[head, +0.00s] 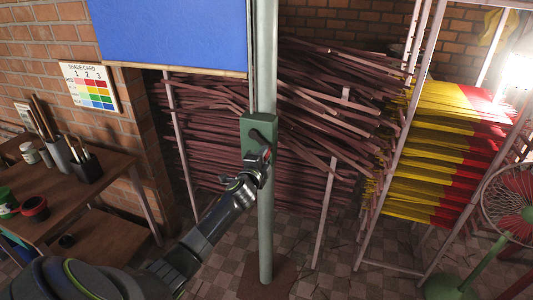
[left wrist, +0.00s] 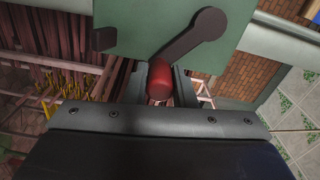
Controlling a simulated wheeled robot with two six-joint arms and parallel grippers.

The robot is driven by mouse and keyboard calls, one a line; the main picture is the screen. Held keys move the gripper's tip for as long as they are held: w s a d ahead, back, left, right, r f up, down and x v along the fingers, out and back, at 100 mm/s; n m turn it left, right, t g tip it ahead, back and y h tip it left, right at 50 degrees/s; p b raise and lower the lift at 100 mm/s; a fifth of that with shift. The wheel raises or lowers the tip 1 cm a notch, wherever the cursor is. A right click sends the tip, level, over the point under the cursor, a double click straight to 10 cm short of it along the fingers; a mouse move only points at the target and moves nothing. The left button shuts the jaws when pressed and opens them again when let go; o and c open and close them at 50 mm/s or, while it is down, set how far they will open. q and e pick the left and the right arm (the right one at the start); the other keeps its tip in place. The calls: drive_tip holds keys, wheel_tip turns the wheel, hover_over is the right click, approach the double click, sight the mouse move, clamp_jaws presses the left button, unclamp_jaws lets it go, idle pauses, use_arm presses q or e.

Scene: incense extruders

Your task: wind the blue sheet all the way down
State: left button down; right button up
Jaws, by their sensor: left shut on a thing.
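The blue sheet (head: 172,32) hangs at the top of the head view, left of a grey post, with a pale bar along its lower edge. A green winder box (head: 250,128) is fixed to the post. A dark crank arm (left wrist: 192,36) on the box ends in a red handle (left wrist: 160,80), seen close in the left wrist view. My left gripper (head: 262,160) is at the crank in front of the box, shut on the red handle, with a finger on each side of it. My right gripper is not in view.
The grey post (head: 265,220) stands on a brown base. A wooden table (head: 100,170) with pots and brushes is at left, below a shade card (head: 90,87). Racks of brown sticks (head: 325,130) stand behind. A fan (head: 510,205) is at right. Checkered floor lies between.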

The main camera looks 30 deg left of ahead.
use_arm(q)
drive_tip(key=s+a+f+m, duration=0.1)
drive_tip(key=a+m, duration=0.5)
drive_tip(key=m, duration=0.6)
drive_tip(key=shift+s+a+f, duration=0.2)
drive_tip(key=shift+s+f, duration=0.1)
drive_tip(key=shift+f, duration=0.55)
drive_tip(key=c, duration=1.2)
unclamp_jaws()
drive_tip(key=shift+s, duration=0.1)
